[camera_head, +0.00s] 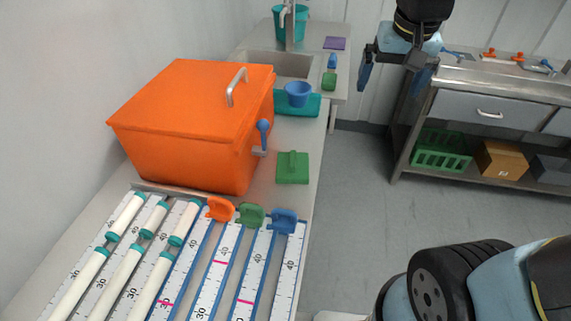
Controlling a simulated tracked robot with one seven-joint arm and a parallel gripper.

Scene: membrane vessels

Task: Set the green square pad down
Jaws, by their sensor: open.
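The green square pad (292,174) lies flat on the counter, to the right of the orange box. It has a small upright green handle on top. My gripper (393,78) is raised at the upper right, over the floor area, well apart from the pad. Its two fingers are spread and nothing is between them.
The orange box (185,120) stands on the counter (310,140). A blue cup (298,93) sits on a teal tray (313,107) behind the pad. White tubes and rulers with coloured clips (283,221) lie in front. A metal bench (480,80) stands right.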

